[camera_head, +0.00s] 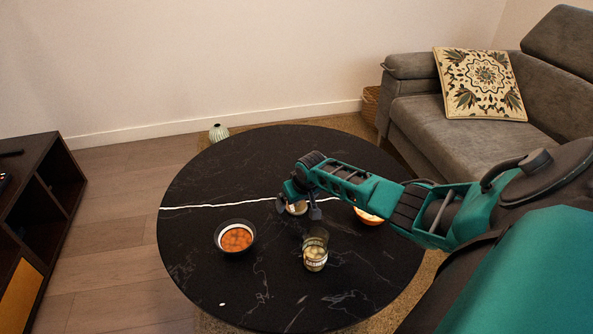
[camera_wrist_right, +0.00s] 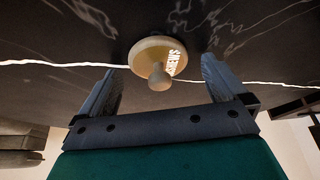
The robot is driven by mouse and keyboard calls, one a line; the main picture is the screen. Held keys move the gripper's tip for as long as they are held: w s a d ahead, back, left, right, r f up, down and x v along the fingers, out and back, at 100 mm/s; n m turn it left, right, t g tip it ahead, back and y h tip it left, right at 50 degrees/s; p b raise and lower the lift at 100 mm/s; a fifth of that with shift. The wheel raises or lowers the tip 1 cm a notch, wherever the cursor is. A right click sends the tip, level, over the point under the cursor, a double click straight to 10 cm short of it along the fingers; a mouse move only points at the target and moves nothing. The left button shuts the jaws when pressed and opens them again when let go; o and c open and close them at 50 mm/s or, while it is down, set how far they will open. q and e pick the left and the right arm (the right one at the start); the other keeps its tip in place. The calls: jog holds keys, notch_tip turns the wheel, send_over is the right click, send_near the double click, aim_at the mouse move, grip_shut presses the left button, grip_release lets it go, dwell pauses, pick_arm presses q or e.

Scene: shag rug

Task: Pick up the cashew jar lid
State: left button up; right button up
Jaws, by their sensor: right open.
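The cashew jar lid (camera_wrist_right: 158,59) is a pale round disc with a knob and some lettering, lying on the black table in the right wrist view. In the head view the lid (camera_head: 297,208) shows between the fingers of my right gripper, partly hidden by it. My right gripper (camera_head: 298,211) is open over the lid; in the wrist view its fingers (camera_wrist_right: 160,88) stand to either side with the knob between them, not visibly touching it. The glass cashew jar (camera_head: 315,252) stands on the table in front of the gripper. My left gripper is not in view.
The round black table (camera_head: 200,290) with white veins also holds a dark bowl (camera_head: 235,237) of orange pieces at left and an orange-and-white item (camera_head: 369,216) partly behind my right arm. A grey sofa (camera_head: 420,110) stands back right, a dark shelf (camera_head: 45,200) at left.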

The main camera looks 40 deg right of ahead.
jog(key=shift+c, duration=0.5)
jog(key=c, duration=1.1)
jog(key=shift+r, duration=0.1)
